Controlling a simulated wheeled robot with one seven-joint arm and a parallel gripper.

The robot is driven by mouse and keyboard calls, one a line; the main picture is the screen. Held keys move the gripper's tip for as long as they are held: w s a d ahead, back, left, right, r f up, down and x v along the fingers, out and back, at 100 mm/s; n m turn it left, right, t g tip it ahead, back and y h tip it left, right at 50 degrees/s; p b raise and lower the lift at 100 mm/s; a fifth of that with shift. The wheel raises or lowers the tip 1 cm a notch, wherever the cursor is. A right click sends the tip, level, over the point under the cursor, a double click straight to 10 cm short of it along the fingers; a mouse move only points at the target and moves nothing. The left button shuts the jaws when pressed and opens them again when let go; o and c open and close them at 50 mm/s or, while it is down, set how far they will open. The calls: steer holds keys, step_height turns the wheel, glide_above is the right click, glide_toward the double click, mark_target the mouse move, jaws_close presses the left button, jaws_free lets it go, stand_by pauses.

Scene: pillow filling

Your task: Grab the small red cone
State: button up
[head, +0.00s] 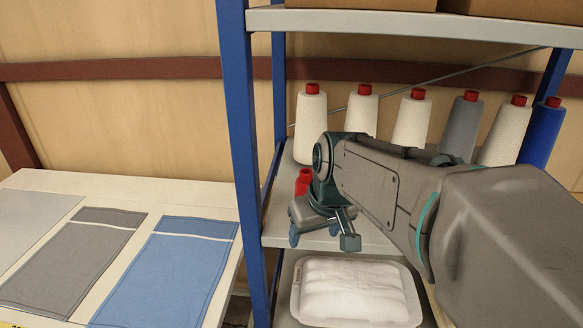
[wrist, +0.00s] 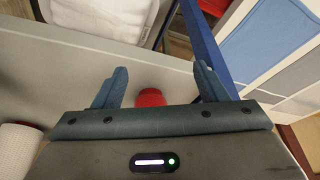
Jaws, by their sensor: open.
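The small red cone (head: 304,181) stands on the middle shelf near its left end, partly hidden behind my gripper and wrist in the head view. In the wrist view the red cone (wrist: 150,97) shows between my two fingers, its lower part hidden by the gripper body. My gripper (wrist: 158,84) is open, one finger on each side of the cone, with visible gaps on both sides. In the head view my gripper (head: 322,238) is over the shelf's front edge area. I cannot tell how far the fingertips reach around the cone.
Several tall thread cones with red tips, white (head: 310,125), grey (head: 462,125) and blue (head: 541,132), line the shelf's back. A blue post (head: 240,130) stands close left. A tray of white filling (head: 350,290) lies below. A table with fabric pieces (head: 165,265) is left.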

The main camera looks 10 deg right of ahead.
mark_target(307, 181)
steer(key=shift+n+t+y, duration=0.3)
steer(key=shift+n+t, duration=0.1)
steer(key=shift+n, duration=0.3)
steer(key=w+r+p, duration=0.1)
steer(key=w+r, duration=0.1)
steer(key=w, duration=0.1)
steer(key=w+d+r, duration=0.1)
steer(key=w+r, duration=0.1)
steer(key=r, duration=0.1)
steer(key=w+d+r+p, duration=0.1)
steer(key=w+r, duration=0.2)
steer(key=shift+w+r+p, duration=0.2)
steer(key=shift+w+p, duration=0.15)
steer(key=shift+w+f, duration=0.2)
steer(key=x, duration=0.2)
steer(key=p+x, duration=0.1)
steer(key=x, duration=0.3)
steer(key=shift+w+a+f+p, duration=0.1)
steer(key=shift+a+f+p, duration=0.2)
steer(key=shift+a+f, duration=0.1)
steer(key=c, duration=1.1)
